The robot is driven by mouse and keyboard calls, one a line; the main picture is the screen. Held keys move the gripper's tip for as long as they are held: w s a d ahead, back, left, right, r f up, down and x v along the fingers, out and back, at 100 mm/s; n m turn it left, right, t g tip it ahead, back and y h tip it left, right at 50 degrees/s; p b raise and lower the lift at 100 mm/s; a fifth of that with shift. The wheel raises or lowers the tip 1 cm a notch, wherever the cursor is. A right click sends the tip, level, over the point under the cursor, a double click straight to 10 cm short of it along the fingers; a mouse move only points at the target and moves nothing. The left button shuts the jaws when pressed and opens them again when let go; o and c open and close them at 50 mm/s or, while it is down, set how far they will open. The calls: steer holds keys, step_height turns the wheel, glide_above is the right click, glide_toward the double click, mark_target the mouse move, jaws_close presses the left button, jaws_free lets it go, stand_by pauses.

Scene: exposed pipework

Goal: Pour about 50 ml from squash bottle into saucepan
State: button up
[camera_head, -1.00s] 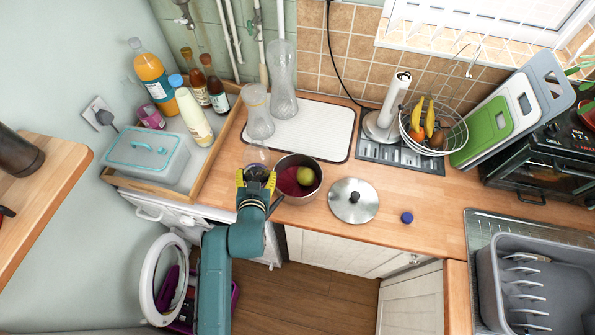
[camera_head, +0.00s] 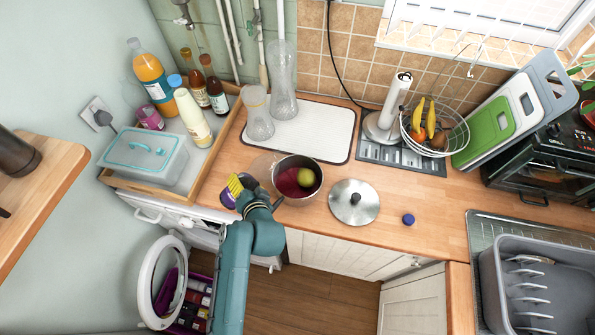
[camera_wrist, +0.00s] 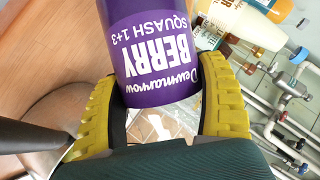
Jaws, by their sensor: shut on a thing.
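The squash bottle has a purple label (camera_wrist: 150,50) reading "Dewmarrow BERRY SQUASH 1+3" in the wrist view. My gripper (camera_head: 243,183) is shut on it, with a yellow finger on each side of the label in the wrist view (camera_wrist: 165,110). In the head view the bottle's purple part (camera_head: 228,197) shows left of my gripper, and a faint clear part shows toward the saucepan. The bottle looks tilted. Whether liquid is flowing cannot be seen.
A pan lid (camera_head: 354,203) and a small blue cap (camera_head: 408,219) lie on the worktop to the right. Two clear vessels (camera_head: 259,115) (camera_head: 283,85) stand behind on a white mat (camera_head: 325,130). A wooden tray (camera_head: 215,140) with bottles and a grey box is at left.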

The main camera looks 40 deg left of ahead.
mark_target(253, 178)
steer(key=shift+s+a+f+m+g+b, duration=0.25)
steer(key=shift+s+m+g+b, duration=0.05)
steer(key=shift+s+m+g, duration=0.1)
steer(key=shift+s+a+f+m+g+y+b, duration=0.15)
steer(key=shift+s+a+m+g+y+b, duration=0.1)
steer(key=shift+s+m+g+y+b, duration=0.2)
steer(key=shift+s+a+r+m+g+y, duration=0.2)
steer(key=shift+s+r+m+g+y, duration=0.25)
steer(key=shift+m, duration=0.2)
steer(key=r, duration=0.1)
steer(key=p, duration=0.1)
steer(key=w+r+m+p, duration=0.1)
steer(key=shift+w+d+r+y, duration=0.1)
steer(key=shift+d+r+y, duration=0.15)
steer(key=shift+r+y, duration=0.05)
steer(key=shift+r+m+g+p, duration=0.4)
steer(key=shift+r+g+p, duration=0.15)
steer(key=shift+r, duration=0.1)
steer(key=shift+r+m+g+y+p, duration=0.25)
steer(key=shift+r+m+y+p, duration=0.25)
steer(key=shift+r+p, duration=0.5)
